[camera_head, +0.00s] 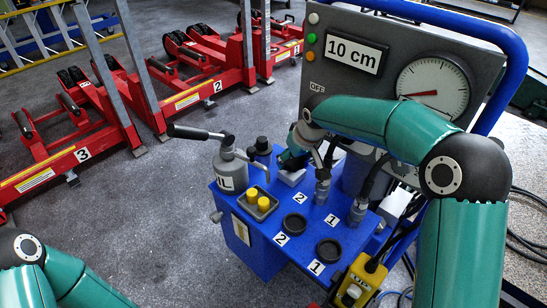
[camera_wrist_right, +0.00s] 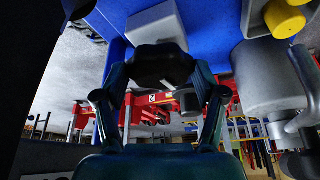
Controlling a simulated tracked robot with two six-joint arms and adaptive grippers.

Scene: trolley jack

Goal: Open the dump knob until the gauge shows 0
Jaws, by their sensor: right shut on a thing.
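The dump knob (camera_wrist_right: 160,62) is a dark, rounded piece between the fingertips of my right gripper (camera_wrist_right: 162,84) in the right wrist view. The fingers are shut on it from both sides. In the head view the right gripper (camera_head: 288,158) is over the back of the blue pump top (camera_head: 318,231), partly hidden by my wrist, and its hold on the knob does not show clearly. The round gauge (camera_head: 433,90) on the grey panel has a red needle pointing left; its numbers are too small to read. My left arm shows at lower left, but its gripper is out of view.
Hoses rise at right. Red jacks (camera_head: 90,130) stand on the floor behind.

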